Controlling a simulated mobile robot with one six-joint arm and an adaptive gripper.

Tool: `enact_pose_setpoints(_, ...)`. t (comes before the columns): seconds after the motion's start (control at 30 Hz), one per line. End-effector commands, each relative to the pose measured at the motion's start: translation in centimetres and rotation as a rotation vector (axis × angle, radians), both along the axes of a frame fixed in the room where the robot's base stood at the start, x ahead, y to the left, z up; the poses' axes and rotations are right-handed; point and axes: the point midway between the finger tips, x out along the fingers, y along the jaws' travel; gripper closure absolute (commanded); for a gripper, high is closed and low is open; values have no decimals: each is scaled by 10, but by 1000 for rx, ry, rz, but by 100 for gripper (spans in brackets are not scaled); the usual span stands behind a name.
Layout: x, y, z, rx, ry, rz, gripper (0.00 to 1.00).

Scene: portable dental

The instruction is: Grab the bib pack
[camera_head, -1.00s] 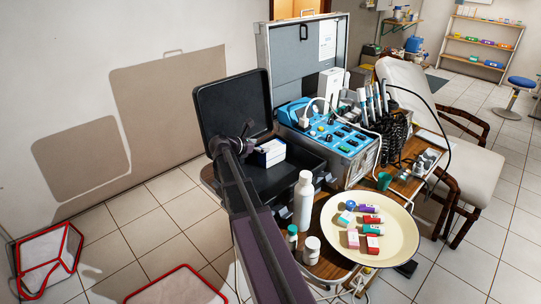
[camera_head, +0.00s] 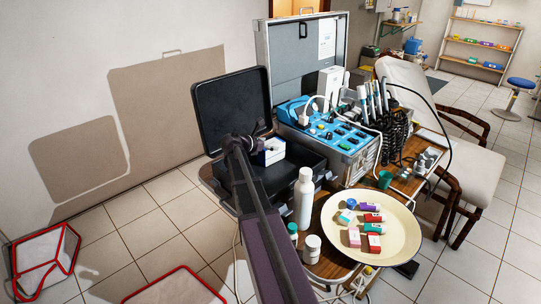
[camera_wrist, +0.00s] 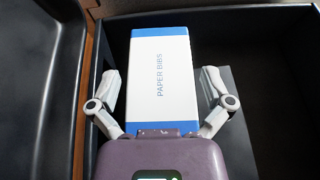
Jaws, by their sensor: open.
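The bib pack is a white box with blue ends marked "PAPER BIBS" (camera_wrist: 160,88). It lies inside the open black case, and it also shows in the head view as the bib pack (camera_head: 273,153), partly hidden by my arm. My gripper (camera_wrist: 160,74) is open in the wrist view, with one finger on each side of the pack. A gap shows between the left finger and the pack, and another on the right. In the head view my gripper (camera_head: 250,144) is over the case, and its fingers are hard to make out.
The black case (camera_head: 230,105) has its lid raised. Beside it stand a blue-topped dental unit (camera_head: 335,132), a white bottle (camera_head: 303,200), and small jars. A cream tray (camera_head: 400,255) holds several small coloured boxes. Red-edged bins (camera_head: 45,262) stand on the floor at left.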

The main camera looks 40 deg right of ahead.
Motion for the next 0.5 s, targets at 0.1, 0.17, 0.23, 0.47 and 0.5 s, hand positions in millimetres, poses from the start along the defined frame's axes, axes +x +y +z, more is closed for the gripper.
enact_pose_setpoints(0.1, 0, -7, -3, 0, 0, 0, 0)
enact_pose_setpoints(0.17, 0, -7, -3, 0, 0, 1, 0)
enact_pose_setpoints(0.23, 0, -7, -3, 0, 0, 1, 0)
enact_pose_setpoints(0.47, 0, -7, -3, 0, 0, 1, 0)
enact_pose_setpoints(0.5, 0, -7, -3, 0, 0, 1, 0)
